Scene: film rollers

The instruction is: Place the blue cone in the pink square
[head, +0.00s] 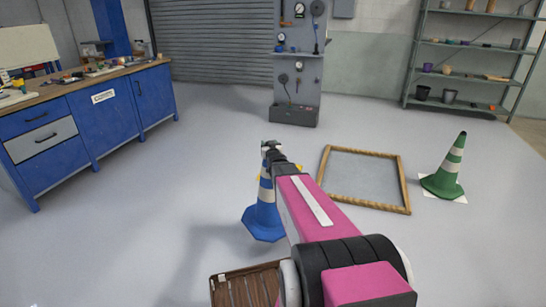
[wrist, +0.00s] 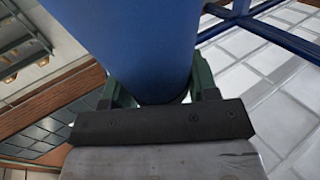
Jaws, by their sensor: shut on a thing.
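The blue cone (head: 263,218) with pale bands is in the middle of the head view, left of my arm. My gripper (head: 268,165) is shut on its upper part, and my arm hides some of its right side. The cone leans slightly; I cannot tell whether its base touches the floor. In the wrist view the blue cone (wrist: 140,45) fills the space between the fingers of my gripper (wrist: 160,92). No pink square shows on the floor. A square tan frame (head: 408,180) lies flat to the right of the cone, empty inside.
A green cone (head: 447,172) stands right of the frame. A slatted wooden thing (head: 245,287) is at the bottom edge. Blue workbench (head: 110,110) at left, grey tool stand (head: 295,85) at back, shelves (head: 470,50) at right. Open floor lies between.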

